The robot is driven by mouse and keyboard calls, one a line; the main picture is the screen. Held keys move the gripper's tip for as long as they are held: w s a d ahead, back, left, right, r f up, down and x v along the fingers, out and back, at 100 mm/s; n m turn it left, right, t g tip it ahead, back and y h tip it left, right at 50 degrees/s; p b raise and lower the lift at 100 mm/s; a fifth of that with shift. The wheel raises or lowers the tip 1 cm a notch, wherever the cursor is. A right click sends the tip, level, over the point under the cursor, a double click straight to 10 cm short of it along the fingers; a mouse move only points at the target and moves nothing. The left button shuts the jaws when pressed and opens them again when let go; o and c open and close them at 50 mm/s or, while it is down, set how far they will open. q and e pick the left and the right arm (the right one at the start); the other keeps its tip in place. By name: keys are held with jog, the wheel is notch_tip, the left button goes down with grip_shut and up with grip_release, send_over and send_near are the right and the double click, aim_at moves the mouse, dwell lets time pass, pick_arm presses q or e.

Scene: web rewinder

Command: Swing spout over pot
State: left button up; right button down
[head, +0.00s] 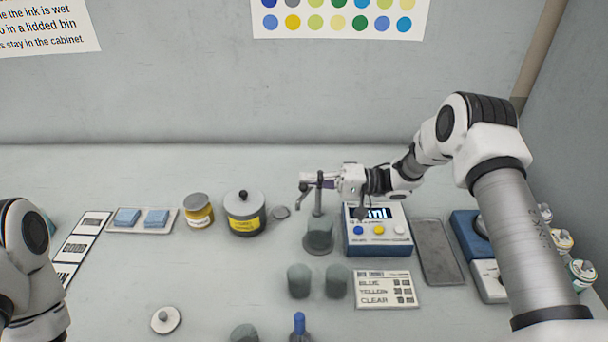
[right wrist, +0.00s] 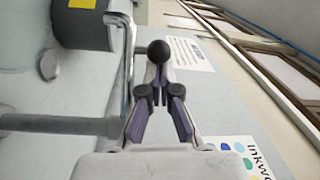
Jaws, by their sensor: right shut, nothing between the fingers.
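A slim upright post (head: 319,200) carries the thin spout (head: 301,198), whose bent end hangs left of the post. My right gripper (head: 320,181) is shut and empty beside the post top. In the right wrist view its fingers (right wrist: 158,98) point at a black ball (right wrist: 158,50); contact is unclear. My left gripper is out of view.
A control box (head: 377,232) with a display and buttons stands right of the post. Two grey-green cups (head: 299,281) (head: 336,281) stand in front. A small lid (head: 165,320) lies at front left.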

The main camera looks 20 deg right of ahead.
jog(key=shift+s+d+p, duration=0.5)
jog(key=shift+d+p, duration=0.05)
jog(key=shift+d, duration=0.25)
dwell(1.1)
jog(key=v, duration=1.1)
jog(key=shift+d, duration=0.4)
jog(key=shift+s+r, duration=0.1)
jog(key=shift+s, duration=0.05)
